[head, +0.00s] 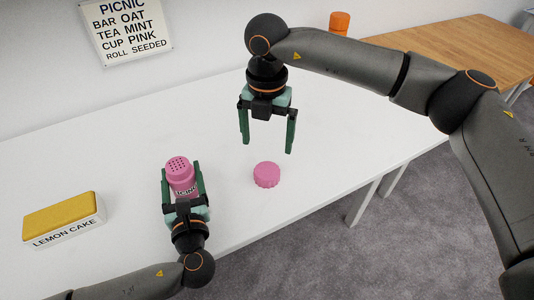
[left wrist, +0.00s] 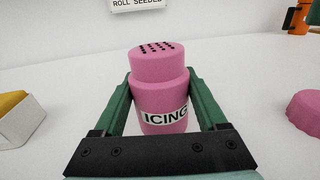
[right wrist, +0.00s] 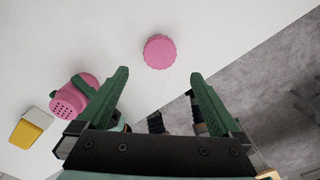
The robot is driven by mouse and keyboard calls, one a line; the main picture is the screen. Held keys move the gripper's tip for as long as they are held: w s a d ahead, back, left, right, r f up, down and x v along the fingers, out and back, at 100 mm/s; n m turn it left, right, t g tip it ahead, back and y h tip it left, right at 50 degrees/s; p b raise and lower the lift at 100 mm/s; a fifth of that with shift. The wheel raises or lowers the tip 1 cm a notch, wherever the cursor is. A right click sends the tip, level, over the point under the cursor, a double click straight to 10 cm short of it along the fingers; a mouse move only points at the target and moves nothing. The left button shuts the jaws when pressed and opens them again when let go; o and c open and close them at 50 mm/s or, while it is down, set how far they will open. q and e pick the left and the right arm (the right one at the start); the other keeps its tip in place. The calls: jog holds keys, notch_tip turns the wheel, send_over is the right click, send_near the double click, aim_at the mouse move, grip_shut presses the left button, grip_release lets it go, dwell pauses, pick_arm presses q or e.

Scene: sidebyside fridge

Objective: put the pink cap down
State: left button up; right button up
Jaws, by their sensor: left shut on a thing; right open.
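The pink cap (head: 267,175) lies on the white table, right of the pink icing shaker. It also shows in the right wrist view (right wrist: 159,51), ahead of the fingers, and at the right edge of the left wrist view (left wrist: 306,112). My right gripper (head: 267,145) is open and empty above the cap, apart from it. My left gripper (head: 182,180) is shut on the pink icing shaker (left wrist: 160,92), which stands upright with its perforated top uncovered. The shaker's lower part is partly hidden by my left gripper in the head view.
A lemon cake box (head: 62,219) with a yellow top sits at the left of the white table (head: 110,150). An orange container (head: 339,22) stands at the back. A wooden table (head: 450,50) is at the right. The white table is clear around the cap.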

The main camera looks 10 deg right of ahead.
notch_tip(320, 180, up, 2)
jog(key=shift+r, duration=0.25)
pick_arm(q)
jog(key=o, duration=1.4)
jog(key=shift+s, duration=0.1)
jog(key=s, duration=0.4)
jog(key=s+d, duration=0.1)
jog(key=s, duration=0.6)
jog(key=shift+s+d, duration=0.35)
jog(key=shift+s, duration=0.05)
jog(key=shift+s+f, duration=0.1)
pick_arm(e)
jog(key=shift+s+f, duration=0.1)
